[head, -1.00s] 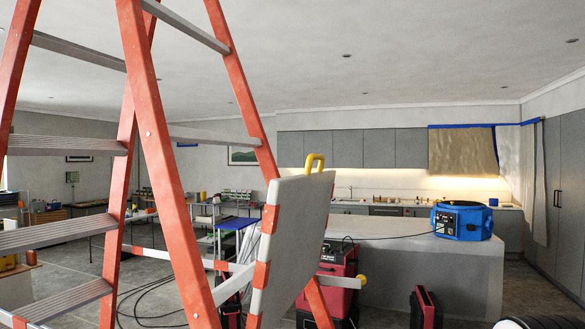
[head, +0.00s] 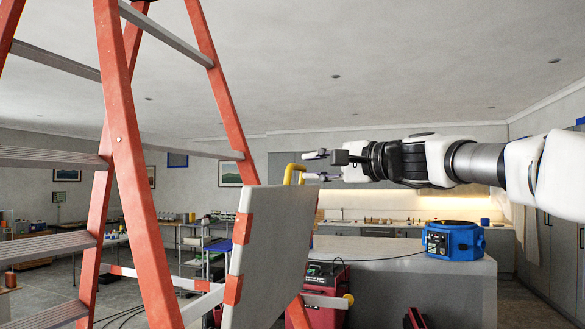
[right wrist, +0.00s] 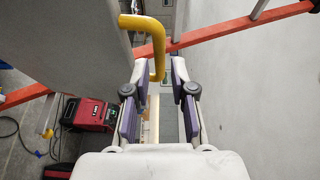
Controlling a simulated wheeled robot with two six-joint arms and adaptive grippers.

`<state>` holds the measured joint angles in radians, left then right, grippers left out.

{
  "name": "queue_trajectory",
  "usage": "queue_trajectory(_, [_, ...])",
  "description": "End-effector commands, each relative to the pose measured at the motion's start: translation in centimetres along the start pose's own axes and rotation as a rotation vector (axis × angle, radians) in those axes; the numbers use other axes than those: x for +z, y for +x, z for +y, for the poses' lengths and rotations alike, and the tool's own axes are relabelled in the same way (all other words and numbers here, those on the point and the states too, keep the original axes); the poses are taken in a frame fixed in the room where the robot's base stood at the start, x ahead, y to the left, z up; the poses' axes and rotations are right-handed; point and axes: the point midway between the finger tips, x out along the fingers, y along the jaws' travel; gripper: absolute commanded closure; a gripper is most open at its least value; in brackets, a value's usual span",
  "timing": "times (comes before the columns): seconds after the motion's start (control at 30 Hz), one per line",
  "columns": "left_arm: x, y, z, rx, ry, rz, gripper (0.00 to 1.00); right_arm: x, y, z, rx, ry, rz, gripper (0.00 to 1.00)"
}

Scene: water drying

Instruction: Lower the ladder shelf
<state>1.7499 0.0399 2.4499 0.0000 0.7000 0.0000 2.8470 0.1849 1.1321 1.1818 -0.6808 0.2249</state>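The orange ladder (head: 122,140) stands at the left in the head view, with grey steps. Its grey shelf (head: 278,240) stands steeply tilted, with orange patches along its edge and a yellow handle (head: 292,171) at its top. In the right wrist view, the shelf (right wrist: 75,45) fills the upper left and the yellow handle (right wrist: 156,38) curves down from it. My right gripper (head: 306,165) comes in from the right at the handle. In the wrist view, my right gripper (right wrist: 159,65) is open, with the handle's end between its fingertips, nearer the left finger. My left gripper is out of view.
A blue machine (head: 454,240) stands on the grey counter (head: 410,262) behind. A red machine (head: 325,285) stands on the floor beyond the shelf; it also shows in the right wrist view (right wrist: 92,114). Cables lie on the floor.

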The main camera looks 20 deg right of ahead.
Motion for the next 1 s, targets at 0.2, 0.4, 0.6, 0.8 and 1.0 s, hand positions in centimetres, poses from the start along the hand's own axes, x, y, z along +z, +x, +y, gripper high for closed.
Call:
queue_trajectory(0.2, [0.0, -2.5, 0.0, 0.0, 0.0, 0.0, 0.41, 0.0, 4.0, -0.3, 0.005, -0.002, 0.0, 0.75])
queue_trajectory(0.4, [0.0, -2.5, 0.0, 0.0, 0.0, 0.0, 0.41, 0.0, 4.8, 0.1, 0.003, -0.001, 0.002, 0.75])
queue_trajectory(0.6, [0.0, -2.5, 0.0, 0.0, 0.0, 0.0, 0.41, 0.0, 4.8, 0.1, 0.003, -0.001, 0.002, 1.0])
queue_trajectory(0.8, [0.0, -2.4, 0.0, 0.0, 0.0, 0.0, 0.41, 0.0, 4.8, 0.2, 0.003, -0.001, 0.002, 1.0])
queue_trajectory(1.0, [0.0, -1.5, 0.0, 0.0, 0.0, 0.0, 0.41, 0.3, 5.1, 0.5, -0.007, 0.002, 0.004, 1.0])
